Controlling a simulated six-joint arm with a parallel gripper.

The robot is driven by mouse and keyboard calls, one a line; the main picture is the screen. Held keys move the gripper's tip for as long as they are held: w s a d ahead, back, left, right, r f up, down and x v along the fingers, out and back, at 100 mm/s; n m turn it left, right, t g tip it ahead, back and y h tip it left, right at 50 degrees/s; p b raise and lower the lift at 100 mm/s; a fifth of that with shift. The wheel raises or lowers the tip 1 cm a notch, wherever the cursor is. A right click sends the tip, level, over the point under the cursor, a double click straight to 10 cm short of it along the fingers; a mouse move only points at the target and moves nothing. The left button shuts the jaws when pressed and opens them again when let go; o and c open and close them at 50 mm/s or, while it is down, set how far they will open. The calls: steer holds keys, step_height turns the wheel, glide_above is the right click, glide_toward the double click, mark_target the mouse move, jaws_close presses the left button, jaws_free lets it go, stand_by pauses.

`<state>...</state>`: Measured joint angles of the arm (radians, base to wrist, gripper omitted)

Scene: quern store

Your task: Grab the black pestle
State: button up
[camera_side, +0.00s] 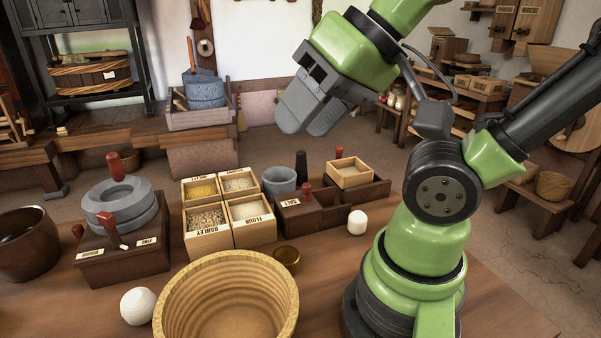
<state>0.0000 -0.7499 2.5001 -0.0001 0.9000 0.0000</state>
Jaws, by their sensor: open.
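The black pestle (301,167) stands upright on the table, just right of a small grey mortar (279,179) and behind a dark wooden box (297,215). Its lower part is hidden behind the box. My gripper (309,124) is above the pestle in the picture, tilted, with its fingers pointing down to the left. It is open, empty and apart from the pestle.
Light wooden grain boxes (235,232) stand left of the mortar. A dark tray with a light box (348,172) stands right of the pestle. A large ribbed bowl (172,315), a brass cup (287,259) and a white knob-like object (357,222) are nearer the front.

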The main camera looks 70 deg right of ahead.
stand_by(0.5)
steer(key=w+d+h, duration=0.1)
steer(key=w+d, duration=0.4)
steer(key=w, duration=0.4)
steer(key=m+g+h, duration=0.2)
steer(key=m+h, duration=0.1)
steer(key=h, duration=0.1)
glide_toward(303, 153)
steer(key=w, duration=0.1)
steer(key=x, duration=0.4)
steer(key=shift+s+f, duration=0.1)
steer(key=shift+f, duration=0.45)
steer(key=shift+d+x, duration=0.1)
steer(key=shift+x, duration=1.4)
steer(key=shift+d+x, duration=0.15)
steer(key=shift+x, duration=1.4)
steer(key=shift+r, duration=0.1)
